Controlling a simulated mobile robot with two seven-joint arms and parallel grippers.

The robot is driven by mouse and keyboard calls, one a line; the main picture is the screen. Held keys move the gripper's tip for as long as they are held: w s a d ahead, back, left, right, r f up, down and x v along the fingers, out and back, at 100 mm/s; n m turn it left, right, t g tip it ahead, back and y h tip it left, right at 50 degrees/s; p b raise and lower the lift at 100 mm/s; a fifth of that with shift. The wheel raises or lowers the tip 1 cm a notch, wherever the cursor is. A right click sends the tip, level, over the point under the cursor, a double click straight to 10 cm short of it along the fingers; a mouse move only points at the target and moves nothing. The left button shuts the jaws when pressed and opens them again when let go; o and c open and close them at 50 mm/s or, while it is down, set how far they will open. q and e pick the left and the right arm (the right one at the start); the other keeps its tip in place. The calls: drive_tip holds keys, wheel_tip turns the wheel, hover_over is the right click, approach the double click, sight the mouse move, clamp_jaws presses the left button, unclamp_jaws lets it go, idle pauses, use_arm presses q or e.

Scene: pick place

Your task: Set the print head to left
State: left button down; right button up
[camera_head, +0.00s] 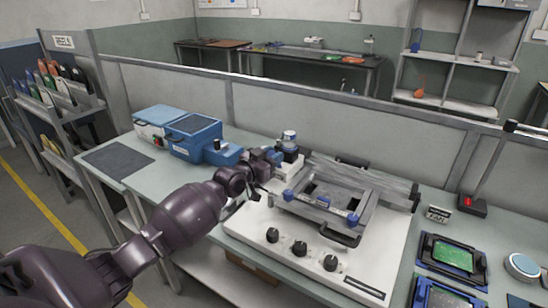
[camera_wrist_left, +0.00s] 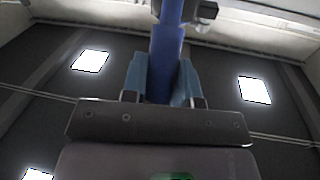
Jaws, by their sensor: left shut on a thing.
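The white printer (camera_head: 310,235) stands on the bench, with a grey print head frame (camera_head: 325,207) on top that carries blue knobs. My left arm reaches in from the left, and its gripper (camera_head: 266,159) is at the printer's left back corner. In the left wrist view, the gripper's two fingers (camera_wrist_left: 165,82) are shut on a blue rod-like handle (camera_wrist_left: 167,50), which runs up between them. The gripper and arm hide part of the handle's base in the head view. My right gripper is not in view.
Blue and white boxes (camera_head: 190,137) stand behind my left arm. Three black dials (camera_head: 300,248) line the printer's front. A low partition runs behind the bench.

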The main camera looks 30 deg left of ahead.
use_arm(q)
drive_tip(key=c, duration=0.9)
unclamp_jaws()
drive_tip(key=shift+a, duration=0.4)
drive_tip(key=shift+d, duration=0.15)
drive_tip(key=s, duration=0.3)
drive_tip(key=s+a, duration=0.1)
drive_tip(key=s, duration=0.3)
drive_tip(key=s+a, duration=0.1)
drive_tip(key=s, duration=0.2)
drive_tip(key=shift+s+a, duration=0.1)
drive_tip(key=shift+s, duration=0.2)
drive_tip(key=s+d+f+n+g+y, duration=0.1)
drive_tip(key=s+d+f, duration=0.3)
drive_tip(key=s+f, duration=0.4)
drive_tip(key=s+d+f+g+y, duration=0.1)
drive_tip(key=s+d+f+g, duration=0.2)
drive_tip(key=s+f, duration=0.5)
drive_tip(key=s+d+f+n+g+y, duration=0.1)
drive_tip(key=s+d+f+g, duration=0.1)
drive_tip(key=s+d+f, duration=0.3)
drive_tip(key=shift+s+f+n+y, duration=0.1)
drive_tip(key=shift+s+f, duration=0.5)
drive_tip(key=shift+s, duration=0.4)
drive_tip(key=shift+s+f+n+y, duration=0.1)
drive_tip(key=shift+s+f, duration=0.5)
drive_tip(key=shift+s, duration=0.4)
drive_tip(key=shift+s+f+n+y, duration=0.1)
drive_tip(key=shift+s+f, duration=0.5)
drive_tip(key=shift+s, duration=0.4)
